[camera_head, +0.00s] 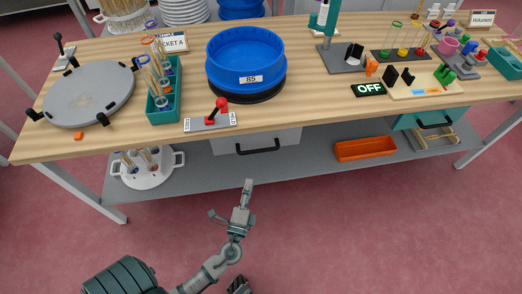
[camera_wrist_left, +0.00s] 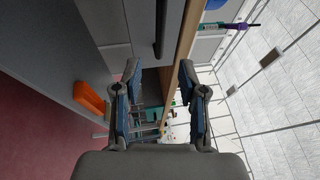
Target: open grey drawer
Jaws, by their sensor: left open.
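The grey drawer (camera_head: 225,147) is under the front edge of the table, left of the middle, and looks shut. Its black handle (camera_head: 258,149) runs across its front. In the left wrist view, the drawer front (camera_wrist_left: 140,22) and the dark handle (camera_wrist_left: 159,28) show at the top, turned sideways. My left gripper (camera_head: 232,199) is in front of and below the drawer, apart from the handle. Its two fingers (camera_wrist_left: 159,70) are spread in the wrist view, with nothing between them.
A lower shelf (camera_head: 225,178) holds an orange tray (camera_head: 365,149) and a white tube holder (camera_head: 148,170). A green drawer (camera_head: 430,118) is at right. The floor in front is clear.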

